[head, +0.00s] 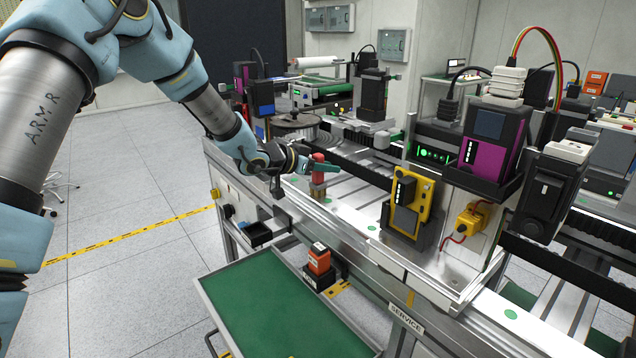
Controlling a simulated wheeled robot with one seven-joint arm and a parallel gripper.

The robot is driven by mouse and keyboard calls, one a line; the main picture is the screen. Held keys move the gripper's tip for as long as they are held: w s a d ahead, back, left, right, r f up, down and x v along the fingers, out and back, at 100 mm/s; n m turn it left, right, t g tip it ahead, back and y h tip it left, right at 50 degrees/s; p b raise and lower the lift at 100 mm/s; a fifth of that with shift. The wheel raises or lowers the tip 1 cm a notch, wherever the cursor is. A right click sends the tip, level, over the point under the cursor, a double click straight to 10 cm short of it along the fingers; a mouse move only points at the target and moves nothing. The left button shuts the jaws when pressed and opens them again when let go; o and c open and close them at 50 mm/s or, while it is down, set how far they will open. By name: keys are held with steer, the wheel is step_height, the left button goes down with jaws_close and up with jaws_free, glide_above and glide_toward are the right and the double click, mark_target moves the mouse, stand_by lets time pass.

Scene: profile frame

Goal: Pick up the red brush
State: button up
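The red brush (318,181) stands upright on the front ledge of the machine bench, left of the picture's middle. Its upper part is red and its lower part is tan. My gripper (316,172) is at the brush's upper part, coming in from the left with its fingers pointing right. The picture is too small to tell whether the fingers touch or grip the brush. The brush's foot looks to be at the ledge surface.
A yellow device (408,204) stands on the ledge to the right. A green-topped tray (290,318) juts out below, with an orange and black device (318,262) beside it. A metal reel (295,121) lies behind my gripper. Open floor (130,190) is at the left.

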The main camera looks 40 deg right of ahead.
jaws_close()
steer(key=shift+r, duration=0.15)
step_height(320, 180, up, 10)
stand_by(0.6)
